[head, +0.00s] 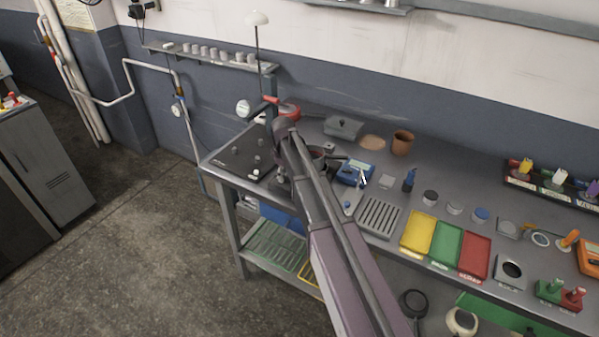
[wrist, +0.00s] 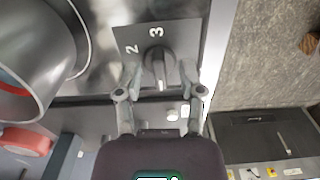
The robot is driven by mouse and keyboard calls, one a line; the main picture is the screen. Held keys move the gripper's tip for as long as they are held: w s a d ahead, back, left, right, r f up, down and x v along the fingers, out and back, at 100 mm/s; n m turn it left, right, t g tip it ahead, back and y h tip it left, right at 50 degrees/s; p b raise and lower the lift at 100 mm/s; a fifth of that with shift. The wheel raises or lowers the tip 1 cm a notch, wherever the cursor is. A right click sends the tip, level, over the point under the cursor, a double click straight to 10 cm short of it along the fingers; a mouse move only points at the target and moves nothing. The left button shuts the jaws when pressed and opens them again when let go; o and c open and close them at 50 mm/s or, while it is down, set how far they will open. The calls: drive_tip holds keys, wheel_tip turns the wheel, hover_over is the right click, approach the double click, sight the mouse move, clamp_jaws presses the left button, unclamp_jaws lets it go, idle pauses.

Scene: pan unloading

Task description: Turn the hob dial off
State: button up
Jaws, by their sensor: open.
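The hob dial (wrist: 157,62) is a dark round knob with a raised grip bar, on a dark plate marked 2 and 3 in the wrist view. My gripper (wrist: 160,76) is open, with one finger on either side of the dial; I cannot tell whether they touch it. The dial's exact setting is unclear. A metal pan (wrist: 35,62) stands to the left of the dial on the shiny hob top. In the head view my arm and gripper (head: 284,180) reach over the hob area, and the dial cannot be made out there.
A black panel with knobs (head: 243,157) lies at the bench's left end. A blue box (head: 356,171), a brown pot (head: 402,143), a slotted grey tray (head: 378,217) and coloured trays (head: 446,243) stand to the right. Open floor (head: 150,240) lies left of the bench.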

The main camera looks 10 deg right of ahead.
sight(285, 175)
drive_tip(key=m, duration=0.4)
drive_tip(key=shift+m, duration=0.4)
drive_tip(key=m, duration=0.4)
drive_tip(key=shift+m, duration=0.3)
drive_tip(key=m, duration=0.9)
wheel_tip(285, 175, up, 14)
drive_tip(key=p, duration=1.4)
drive_tip(key=s+d+f+m+b, duration=0.1)
drive_tip(key=s+d+m, duration=0.1)
drive_tip(key=s, duration=0.4)
drive_tip(key=s+d+f+m+b, duration=0.2)
drive_tip(key=s, duration=0.4)
drive_tip(key=shift+m, duration=0.4)
drive_tip(key=shift+o, duration=0.2)
